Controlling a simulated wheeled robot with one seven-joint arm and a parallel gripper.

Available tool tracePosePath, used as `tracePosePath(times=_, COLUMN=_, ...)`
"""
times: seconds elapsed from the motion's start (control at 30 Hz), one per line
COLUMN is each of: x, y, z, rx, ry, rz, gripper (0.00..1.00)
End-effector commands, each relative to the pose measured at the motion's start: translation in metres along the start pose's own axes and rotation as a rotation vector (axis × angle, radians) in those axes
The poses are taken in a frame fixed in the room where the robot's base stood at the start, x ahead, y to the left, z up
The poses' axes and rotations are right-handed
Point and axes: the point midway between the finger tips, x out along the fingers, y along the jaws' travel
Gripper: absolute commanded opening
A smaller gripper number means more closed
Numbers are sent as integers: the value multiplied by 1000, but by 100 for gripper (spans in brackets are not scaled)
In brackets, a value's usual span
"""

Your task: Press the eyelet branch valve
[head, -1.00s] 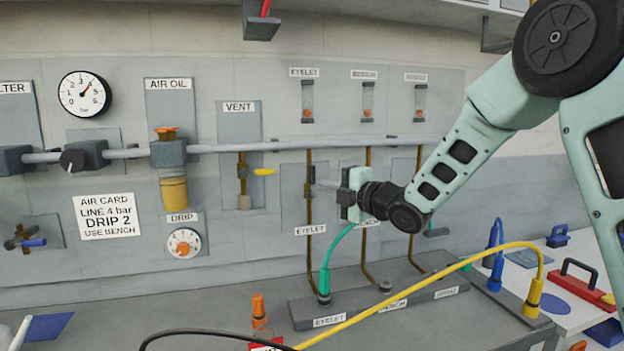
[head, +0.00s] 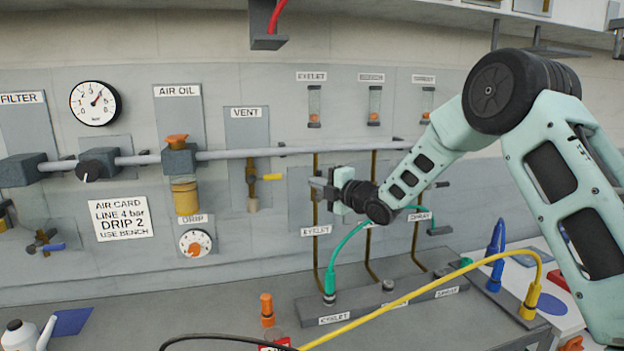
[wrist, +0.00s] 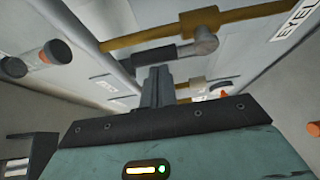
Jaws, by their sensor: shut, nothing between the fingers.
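The eyelet branch valve sits on the brass eyelet pipe (head: 316,215), above the lower EYELET label (head: 316,231). In the head view my gripper (head: 318,185) covers most of it. In the wrist view the valve shows as a grey hub (wrist: 204,42) with a dark lever (wrist: 160,54) lying roughly along the brass pipe (wrist: 240,20). My gripper (wrist: 157,75) is shut and empty, its fingertips right at the lever. I cannot tell whether they touch it.
The vent valve with its yellow handle (head: 272,177) is left of my gripper. Bench and spray pipes stand to its right. The green hose (head: 345,245) rises behind my wrist from the outlet block (head: 375,302). A yellow hose (head: 420,290) crosses in front. The pressure gauge (head: 95,103) is far left.

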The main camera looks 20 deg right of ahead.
Motion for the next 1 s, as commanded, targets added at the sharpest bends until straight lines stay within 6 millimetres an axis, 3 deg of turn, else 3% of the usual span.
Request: tracePosePath(times=1.0, x=-4, y=-2, z=6, rx=87, ry=0, rz=53, gripper=0)
